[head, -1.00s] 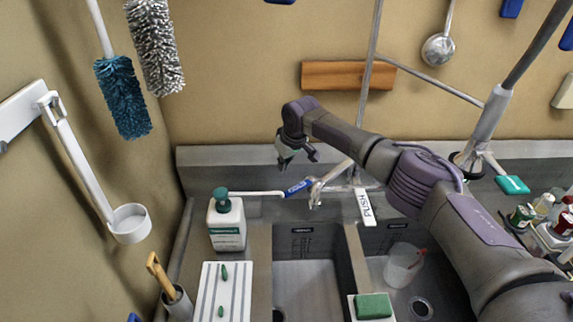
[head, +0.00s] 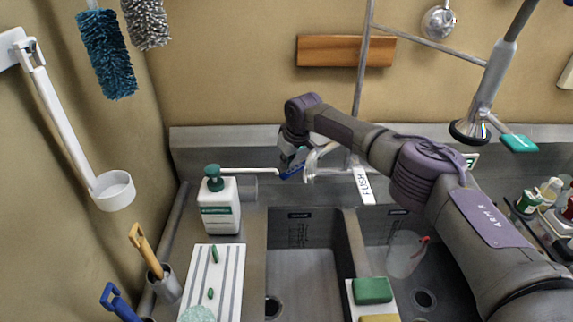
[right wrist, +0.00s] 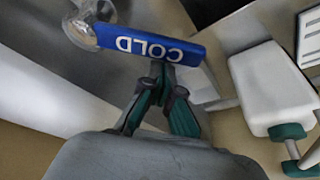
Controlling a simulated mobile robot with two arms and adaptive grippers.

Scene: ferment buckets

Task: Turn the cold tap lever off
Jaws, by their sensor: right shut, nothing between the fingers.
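The blue cold tap lever (head: 291,172) sticks out to the left of the metal tap (head: 318,163) at the back of the sink. In the right wrist view the lever (right wrist: 150,46) shows the word COLD upside down. My right gripper (head: 290,155) is at the lever and partly hides it in the head view. In the right wrist view its green-padded fingers (right wrist: 163,72) are shut and empty, with their tips right at the lever's long edge. I cannot tell whether they touch it. My left gripper is not in view.
A white pump bottle (head: 219,208) stands left of the lever, its long spout pointing at it; it also shows in the right wrist view (right wrist: 270,88). A white PUSH lever (head: 363,185) is right of the tap. A hanging sprayer (head: 480,115) is at the right.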

